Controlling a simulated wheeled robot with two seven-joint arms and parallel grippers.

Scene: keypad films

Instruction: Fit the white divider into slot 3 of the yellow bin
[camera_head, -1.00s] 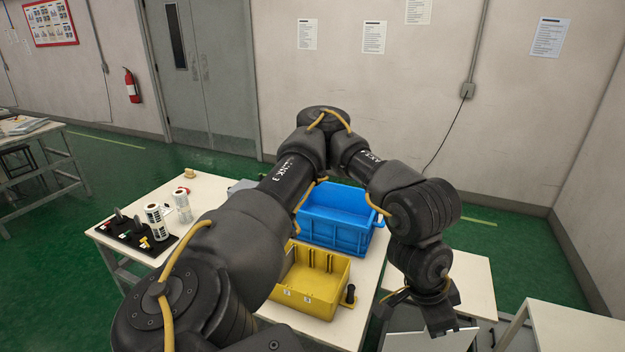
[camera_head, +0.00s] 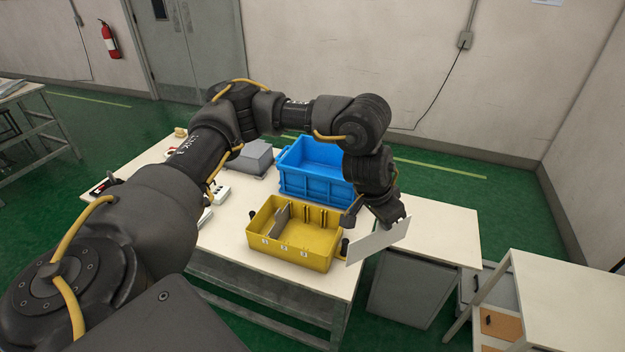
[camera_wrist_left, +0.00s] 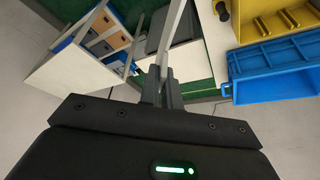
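The white divider (camera_head: 376,242) is a thin pale panel, held tilted just right of the yellow bin and apart from it. My left gripper (camera_head: 380,222) is shut on its upper edge; in the left wrist view the fingers (camera_wrist_left: 163,92) pinch the panel, seen nearly edge-on (camera_wrist_left: 172,42). The yellow bin (camera_head: 318,263) stands on the table with small number labels on its front wall and ribs inside. A greyish panel (camera_head: 281,219) stands in its left part. The bin's corner also shows in the left wrist view (camera_wrist_left: 262,12). My right gripper is not in view.
A blue crate (camera_head: 312,185) stands right behind the yellow bin. A dark upright knob (camera_head: 345,246) is at the bin's right end. A grey box (camera_head: 250,158) and small white items lie left of the bins. A lower side table (camera_head: 440,228) stands to the right.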

